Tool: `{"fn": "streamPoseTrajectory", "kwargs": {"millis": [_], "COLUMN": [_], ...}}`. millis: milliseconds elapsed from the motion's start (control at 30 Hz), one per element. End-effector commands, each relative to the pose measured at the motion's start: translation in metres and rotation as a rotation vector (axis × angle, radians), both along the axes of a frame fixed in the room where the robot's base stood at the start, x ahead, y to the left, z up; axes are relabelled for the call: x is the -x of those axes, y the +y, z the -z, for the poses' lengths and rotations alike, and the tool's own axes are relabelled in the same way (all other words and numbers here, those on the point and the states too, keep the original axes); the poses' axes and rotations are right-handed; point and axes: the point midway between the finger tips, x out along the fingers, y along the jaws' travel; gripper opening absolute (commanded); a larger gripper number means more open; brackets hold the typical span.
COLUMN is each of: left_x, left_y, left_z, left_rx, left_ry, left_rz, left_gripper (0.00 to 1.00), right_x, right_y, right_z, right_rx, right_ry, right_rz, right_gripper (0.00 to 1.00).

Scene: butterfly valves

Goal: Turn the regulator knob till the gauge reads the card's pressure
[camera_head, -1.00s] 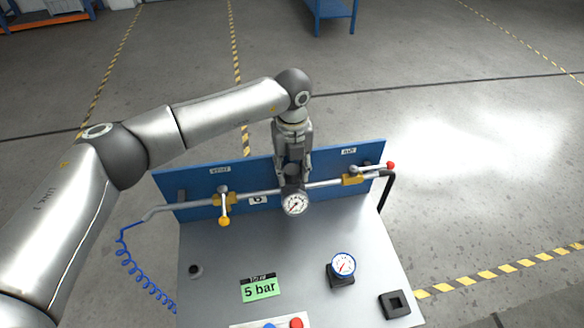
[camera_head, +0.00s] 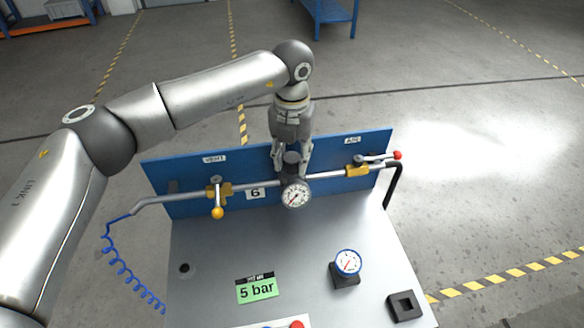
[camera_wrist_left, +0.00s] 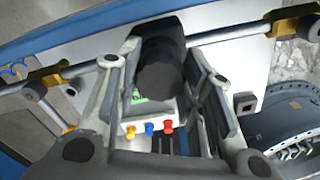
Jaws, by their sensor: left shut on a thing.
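The black regulator knob (camera_head: 292,157) stands upright on the pipe behind the white-faced gauge (camera_head: 296,195). The gauge's needle points to the lower left; its numbers are too small to read. The green card (camera_head: 257,289) on the bench reads "5 bar". My left gripper (camera_head: 292,163) comes down from above with a finger on either side of the knob, shut on it. The left wrist view shows the knob (camera_wrist_left: 162,65) between the two fingers (camera_wrist_left: 155,62). My right gripper is in neither current view.
A yellow-handled valve (camera_head: 218,200) is left on the pipe, a red-tipped valve (camera_head: 372,163) right. The blue panel (camera_head: 170,190) stands behind. A blue-rimmed gauge (camera_head: 348,262) and a black square socket (camera_head: 404,305) are on the bench. A blue coiled hose (camera_head: 125,270) hangs left.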

Motion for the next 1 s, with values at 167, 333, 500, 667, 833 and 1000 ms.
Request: {"fn": "streamPoseTrajectory", "kwargs": {"millis": [167,333,500,667,833,1000], "left_x": [-0.001,-0.001,-0.001,-0.001,-0.001,-0.001], "left_y": [0.0,0.0,0.0,0.0,0.0,0.0], "left_z": [0.005,0.003,0.003,0.002,0.001,0.0], "left_rx": [0.001,0.002,0.002,0.001,0.001,0.0], "left_ry": [-0.005,-0.005,-0.005,-0.004,-0.004,-0.004], "left_rz": [0.168,0.329,0.49,0.642,0.804,0.966], "left_gripper": [0.12,0.12,0.12,0.12,0.12,0.12], "right_x": [0.002,0.002,0.002,0.002,0.002,0.002], "right_y": [0.0,0.0,0.002,0.003,0.003,0.003], "right_z": [0.029,0.046,0.06,0.07,0.078,0.085], "right_rx": [0.0,0.0,-0.003,-0.004,-0.004,-0.004], "right_ry": [0.003,0.003,0.003,0.003,0.003,0.002], "right_rz": [0.0,0.0,0.001,0.002,0.002,0.001], "right_gripper": [0.0,0.0,0.0,0.0,0.0,0.0]}}
